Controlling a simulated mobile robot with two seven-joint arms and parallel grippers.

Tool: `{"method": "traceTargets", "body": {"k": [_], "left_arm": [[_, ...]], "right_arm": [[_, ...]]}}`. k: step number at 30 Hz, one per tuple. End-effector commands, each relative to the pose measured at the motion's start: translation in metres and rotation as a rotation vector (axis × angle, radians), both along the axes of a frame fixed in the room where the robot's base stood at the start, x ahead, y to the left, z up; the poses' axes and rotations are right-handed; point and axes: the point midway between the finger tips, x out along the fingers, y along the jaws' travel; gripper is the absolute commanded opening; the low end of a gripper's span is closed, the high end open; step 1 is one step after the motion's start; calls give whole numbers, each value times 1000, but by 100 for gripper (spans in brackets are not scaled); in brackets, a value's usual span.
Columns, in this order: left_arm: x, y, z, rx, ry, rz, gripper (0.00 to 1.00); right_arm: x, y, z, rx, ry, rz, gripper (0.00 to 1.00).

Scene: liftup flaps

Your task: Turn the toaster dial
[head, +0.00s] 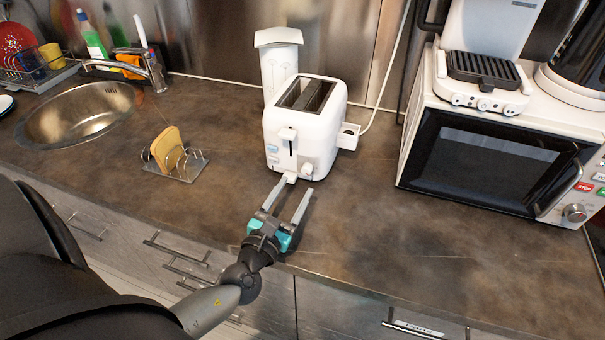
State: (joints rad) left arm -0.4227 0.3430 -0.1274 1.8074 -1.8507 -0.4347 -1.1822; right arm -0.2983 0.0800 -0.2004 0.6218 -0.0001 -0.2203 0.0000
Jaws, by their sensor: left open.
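A white toaster (318,120) stands upright on the counter in the middle of the head view, its two slots on top looking empty. Its front faces me, with a lever (288,134) at the upper left and a round white dial (307,169) at the lower right. My left gripper (299,184) is open, its two grey fingers pointing at the toaster's lower front. The left fingertip is close to the toaster's front, left of the dial; the right fingertip is below and right of the dial. I cannot tell whether either finger touches. My right gripper is out of view.
A rack with bread (178,160) stands left of the toaster, near a round sink (80,113). A white container (279,58) stands behind the toaster. A microwave (497,160) with a grill (483,75) on top is at the right. The counter right of my gripper is clear.

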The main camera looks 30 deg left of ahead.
Motion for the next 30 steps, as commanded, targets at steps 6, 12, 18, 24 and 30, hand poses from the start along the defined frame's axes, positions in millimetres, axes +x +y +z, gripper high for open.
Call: {"method": "traceTargets", "body": {"k": [6,12,18,24,30], "left_arm": [[32,5,0,-1,0,1,60],[48,8,0,-1,0,0,60],[51,8,-1,-1,1,0,60],[51,8,0,-1,1,0,57],[51,8,0,-1,1,0,34]], "right_arm": [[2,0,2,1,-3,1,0],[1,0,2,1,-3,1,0],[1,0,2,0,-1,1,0],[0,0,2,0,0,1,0],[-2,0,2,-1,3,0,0]]}}
